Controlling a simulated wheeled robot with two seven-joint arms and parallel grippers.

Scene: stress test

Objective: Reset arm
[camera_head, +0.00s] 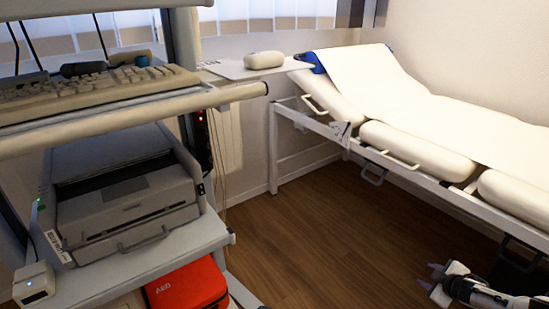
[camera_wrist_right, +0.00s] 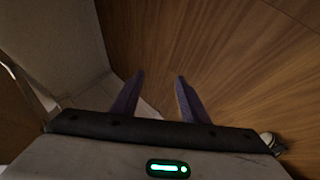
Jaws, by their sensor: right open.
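My right gripper (camera_head: 432,279) shows at the lower right of the head view, above the wooden floor and beside the examination bed. Its two purple-grey fingers stand apart in the right wrist view (camera_wrist_right: 157,95), with nothing between them. A green light glows on the gripper body. My left gripper is not in the head view.
A cart on the left carries a keyboard (camera_head: 95,85), a grey printer (camera_head: 125,200) and a red AED bag (camera_head: 187,285). A white examination bed (camera_head: 420,147) runs along the right wall. The wooden floor (camera_head: 320,235) between them is clear.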

